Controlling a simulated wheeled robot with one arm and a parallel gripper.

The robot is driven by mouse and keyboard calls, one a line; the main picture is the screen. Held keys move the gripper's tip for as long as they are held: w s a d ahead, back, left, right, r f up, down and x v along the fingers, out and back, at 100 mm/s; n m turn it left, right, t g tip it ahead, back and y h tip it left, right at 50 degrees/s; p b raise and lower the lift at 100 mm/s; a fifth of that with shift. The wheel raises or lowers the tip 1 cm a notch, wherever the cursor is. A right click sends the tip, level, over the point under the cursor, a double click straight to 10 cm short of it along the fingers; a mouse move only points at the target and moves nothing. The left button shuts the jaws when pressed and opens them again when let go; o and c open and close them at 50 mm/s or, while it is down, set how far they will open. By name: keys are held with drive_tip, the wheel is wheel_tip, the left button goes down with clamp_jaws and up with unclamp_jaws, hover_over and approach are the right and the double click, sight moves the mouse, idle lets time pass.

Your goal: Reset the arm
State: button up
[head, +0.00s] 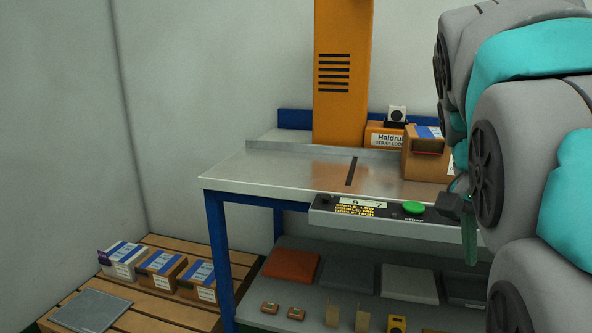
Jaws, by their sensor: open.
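My gripper (467,222) is at the right, at the front edge of the steel bench, just right of the green button. It is seen partly edge-on, and nothing shows between its fingers. My grey and teal arm fills the right side of the head view and hides the bench's right end. The strapping bench (270,176) has a metal top with a dark slot and blue legs. Its front panel (340,211) carries a small display and the green button (414,207).
An orange column (343,75) stands at the back of the bench. An orange labelled box (384,135) and a brown carton (422,160) are beside it. A lower shelf (330,265) holds flat panels and small items. A pallet (190,312) at left holds several blue-strapped boxes.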

drive_tip(key=s+a+f+n+g+y, duration=0.1)
drive_tip(key=s+a+f+n, duration=0.5)
drive_tip(key=s+f, duration=0.3)
drive_tip(key=s+a+f+n+g+y, duration=0.1)
drive_tip(key=s+a+f+n, duration=0.5)
drive_tip(key=f, duration=0.8)
drive_tip(key=s+y, duration=0.1)
drive_tip(key=s, duration=0.2)
drive_tip(key=shift+a+f+n, duration=0.3)
drive_tip(key=shift+f, duration=0.05)
